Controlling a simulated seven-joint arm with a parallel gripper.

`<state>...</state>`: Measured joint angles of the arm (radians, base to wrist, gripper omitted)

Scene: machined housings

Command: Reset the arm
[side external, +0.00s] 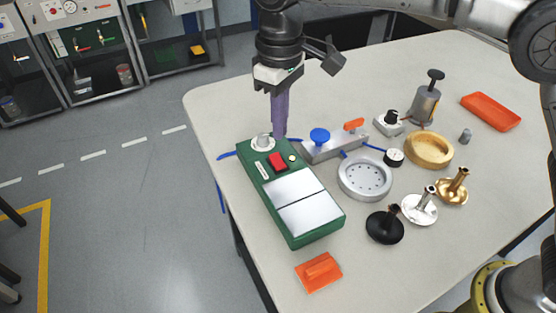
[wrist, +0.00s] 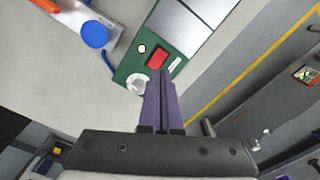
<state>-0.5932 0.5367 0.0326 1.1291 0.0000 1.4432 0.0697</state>
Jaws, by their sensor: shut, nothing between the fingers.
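My gripper (side external: 279,134) points down with its purple fingers together and nothing between them. It is at the back end of a green box, beside the box's round grey knob, in the side view. I cannot tell whether the fingertips touch anything. In the wrist view the shut fingers (wrist: 160,75) show in front of the green box. The green box (side external: 318,236) has a red button (side external: 277,161), a light knob (side external: 262,142) and two pale panels on top. The box also shows in the wrist view (wrist: 128,66).
A metal block with a blue knob (side external: 319,136) and orange handle (side external: 354,124) stands right of my gripper. Further right are a grey ring (side external: 365,180), a brass ring (side external: 429,150), several stemmed discs and an orange tray (side external: 490,111). An orange part (side external: 318,272) lies in front. The table's left edge is near.

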